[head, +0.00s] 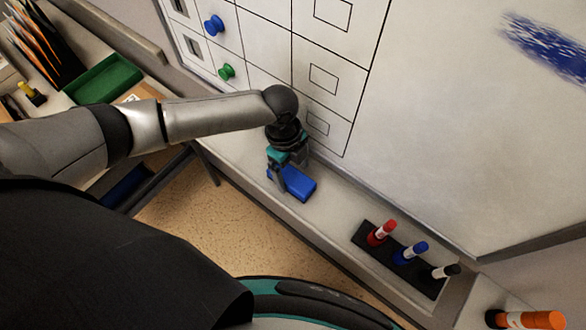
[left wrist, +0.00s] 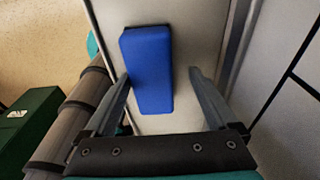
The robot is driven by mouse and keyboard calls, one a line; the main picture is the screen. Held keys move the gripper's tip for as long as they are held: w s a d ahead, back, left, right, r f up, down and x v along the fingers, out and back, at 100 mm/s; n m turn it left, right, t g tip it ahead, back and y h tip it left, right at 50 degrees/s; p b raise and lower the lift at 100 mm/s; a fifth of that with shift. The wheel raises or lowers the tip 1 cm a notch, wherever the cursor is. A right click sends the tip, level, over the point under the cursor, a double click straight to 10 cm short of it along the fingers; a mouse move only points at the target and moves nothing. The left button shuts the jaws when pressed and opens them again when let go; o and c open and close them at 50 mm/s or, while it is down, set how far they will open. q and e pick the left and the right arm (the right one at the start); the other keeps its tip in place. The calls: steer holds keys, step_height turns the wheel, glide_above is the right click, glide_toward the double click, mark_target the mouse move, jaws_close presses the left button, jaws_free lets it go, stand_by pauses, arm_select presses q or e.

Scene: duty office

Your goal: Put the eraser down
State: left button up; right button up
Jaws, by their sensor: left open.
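The eraser (head: 298,183) is a blue block lying on the pale ledge (head: 335,218) below the whiteboard. It also shows in the left wrist view (left wrist: 148,62), resting on the ledge between the fingers. My left gripper (head: 281,184) is open over the eraser. In the left wrist view the left gripper's (left wrist: 160,80) left finger is close to the eraser's side, and a clear gap separates the right finger from it. My right gripper is not in view.
A black holder (head: 372,247) with red, blue and black markers stands on the ledge to the right. The whiteboard (head: 455,130) rises behind, with a blue scribble (head: 548,48). A green tray (head: 103,80) lies at the left.

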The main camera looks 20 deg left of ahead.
mark_target(287, 168)
arm_select(q)
step_height(287, 168, up, 12)
steer(key=a, duration=0.1)
steer(key=shift+w+a, duration=0.35)
